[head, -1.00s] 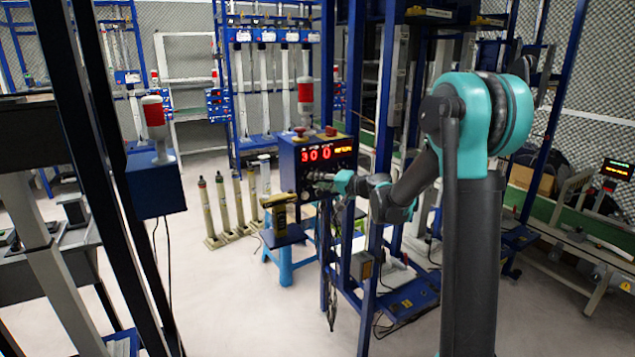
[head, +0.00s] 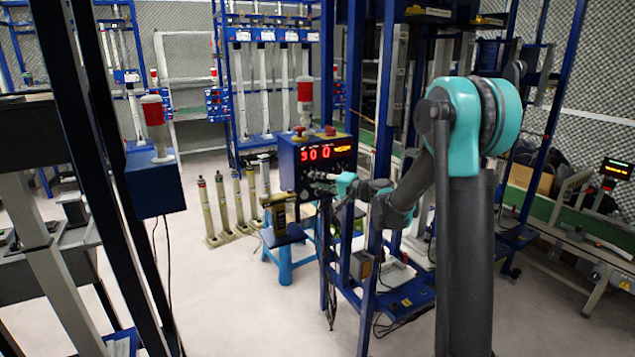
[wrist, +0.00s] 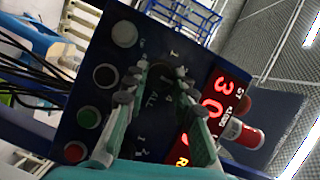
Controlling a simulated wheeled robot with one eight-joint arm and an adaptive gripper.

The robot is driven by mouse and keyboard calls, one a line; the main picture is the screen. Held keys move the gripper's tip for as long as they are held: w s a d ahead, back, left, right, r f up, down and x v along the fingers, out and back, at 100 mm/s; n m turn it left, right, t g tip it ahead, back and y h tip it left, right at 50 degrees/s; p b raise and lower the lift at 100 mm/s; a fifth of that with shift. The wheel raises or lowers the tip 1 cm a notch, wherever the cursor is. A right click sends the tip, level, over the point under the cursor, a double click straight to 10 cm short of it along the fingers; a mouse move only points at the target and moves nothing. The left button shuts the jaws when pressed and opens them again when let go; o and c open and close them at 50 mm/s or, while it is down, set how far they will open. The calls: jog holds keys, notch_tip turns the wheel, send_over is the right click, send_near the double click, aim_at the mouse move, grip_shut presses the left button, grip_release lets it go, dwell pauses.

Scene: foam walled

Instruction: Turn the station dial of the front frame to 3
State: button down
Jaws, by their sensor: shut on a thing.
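The blue control box of the front frame (head: 312,165) stands at the middle of the head view, with a lit red display that reads 300. In the wrist view its dark panel (wrist: 97,50) fills the middle, tilted. The station dial (wrist: 160,72) is a small dark knob among white printed marks, partly hidden between the fingertips. My gripper (wrist: 161,76) is shut on the dial, one finger at each side. I cannot read which mark the dial points to. In the head view my gripper (head: 345,184) is at the right part of the box front, and the dial is hidden.
A row of round buttons, white (wrist: 124,33), black (wrist: 106,76), green (wrist: 88,117) and red (wrist: 75,152), lies beside the dial. A red-and-white signal lamp (head: 305,95) tops the box. Blue frame posts stand close to my arm.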

jog(key=c, duration=1.2)
grip_release()
jog(key=shift+d, duration=0.1)
jog(key=v, duration=1.2)
jog(key=s+d+f+n+g+h, duration=0.1)
jog(key=s+d+f+h, duration=0.3)
jog(key=s, duration=0.6)
jog(key=s+d+f+n+g+h, duration=0.1)
jog(key=s+d+f+g+h, duration=0.1)
jog(key=s+d+f+h, duration=0.3)
jog(key=s+d+f+n+g+h, duration=0.2)
jog(key=s+d+f+h, duration=0.3)
jog(key=s, duration=1.2)
jog(key=shift+d+f, duration=0.75)
jog(key=shift+f, duration=0.35)
jog(key=shift+d+f, duration=0.75)
jog(key=shift+f, duration=0.4)
jog(key=shift+d+f, duration=0.75)
jog(key=shift+f, duration=0.35)
